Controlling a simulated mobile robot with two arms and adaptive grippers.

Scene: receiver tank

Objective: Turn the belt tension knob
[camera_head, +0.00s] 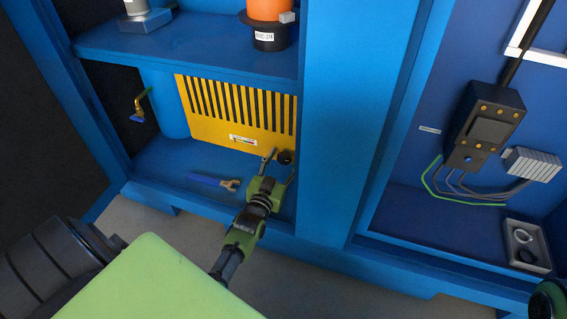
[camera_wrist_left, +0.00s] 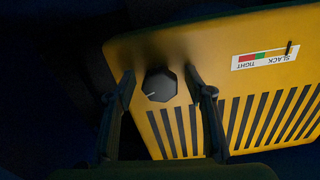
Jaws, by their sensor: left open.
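The belt tension knob is a black, many-sided knob (camera_head: 285,157) at the lower right corner of the yellow slotted guard (camera_head: 215,128). In the left wrist view the knob (camera_wrist_left: 160,85) shows a pale pointer line on its face. My left gripper (camera_head: 279,160) is open, with one finger on each side of the knob. In the left wrist view its fingers (camera_wrist_left: 166,84) stand apart, and I cannot tell whether either touches the knob. A SLACK/TIGHT label (camera_wrist_left: 265,58) with a coloured scale and dark pointer is on the guard. My right gripper is only doubtfully at the lower right edge.
A blue-handled wrench (camera_head: 214,182) lies on the cabinet floor left of my left gripper. A blue upright post (camera_head: 345,110) stands close on the right. A shelf (camera_head: 190,52) is above the guard. A control box (camera_head: 485,125) hangs in the right bay.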

